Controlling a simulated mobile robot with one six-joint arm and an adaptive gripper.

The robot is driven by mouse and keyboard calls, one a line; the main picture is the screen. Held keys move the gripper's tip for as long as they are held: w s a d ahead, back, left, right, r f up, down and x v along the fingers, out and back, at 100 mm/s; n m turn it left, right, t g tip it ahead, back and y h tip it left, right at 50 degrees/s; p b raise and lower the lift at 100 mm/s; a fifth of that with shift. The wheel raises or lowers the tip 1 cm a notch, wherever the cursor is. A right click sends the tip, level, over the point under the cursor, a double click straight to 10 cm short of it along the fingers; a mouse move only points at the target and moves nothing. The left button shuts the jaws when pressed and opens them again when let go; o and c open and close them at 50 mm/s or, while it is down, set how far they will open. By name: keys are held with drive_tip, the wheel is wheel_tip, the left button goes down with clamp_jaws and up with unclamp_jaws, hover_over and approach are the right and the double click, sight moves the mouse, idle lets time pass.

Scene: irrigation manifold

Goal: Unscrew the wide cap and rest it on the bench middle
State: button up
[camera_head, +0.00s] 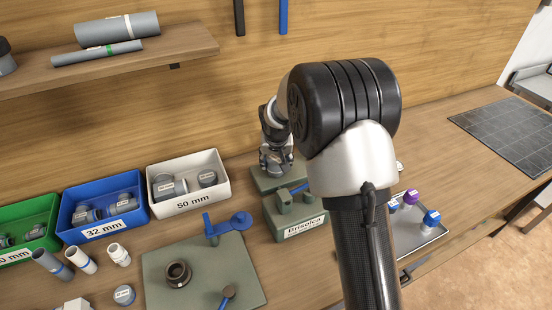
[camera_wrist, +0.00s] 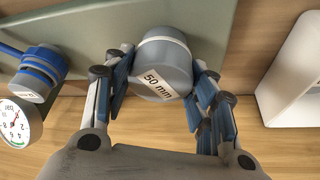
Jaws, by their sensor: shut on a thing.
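The wide cap (camera_wrist: 163,68) is a grey cylinder with a "50 mm" label and a pale ring at its far end, in the middle of the wrist view. My gripper (camera_wrist: 162,62) has its blue-padded fingers on both sides of it and is shut on it. The cap is in front of a grey-green block face (camera_wrist: 110,30); whether it is still threaded there I cannot tell. The bench (camera_head: 205,232) is wooden.
A blue-ringed fitting (camera_wrist: 40,70) and a pressure gauge (camera_wrist: 18,122) are left of my fingers. The white 50 mm bin (camera_head: 190,199) stands left of the manifold. A grey-green mat (camera_head: 205,270) holds a dark ring (camera_head: 178,274). A tray with coloured caps (camera_head: 415,235) is right.

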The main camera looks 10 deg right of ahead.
drive_tip(key=shift+r+n+p, duration=0.1)
drive_tip(key=shift+n+p, duration=0.3)
drive_tip(key=shift+p, duration=0.1)
drive_tip(key=shift+n+y+p, duration=0.4)
drive_tip(key=shift+n+p, duration=0.2)
drive_tip(key=shift+p, duration=0.15)
drive_tip(key=shift+n, duration=0.4)
drive_tip(key=shift+n+y+b, duration=0.4)
drive_tip(key=shift+n+b, duration=0.3)
drive_tip(key=shift+b, duration=0.15)
drive_tip(key=shift+f+n+y+b, duration=0.25)
drive_tip(key=shift+n+y+b, duration=0.25)
drive_tip(key=shift+n+b, duration=0.95)
drive_tip(key=shift+b, duration=0.5)
drive_tip(key=shift+r+n+g+y, duration=0.15)
drive_tip(key=shift+n+g+y, duration=0.25)
drive_tip(key=shift+n, duration=0.45)
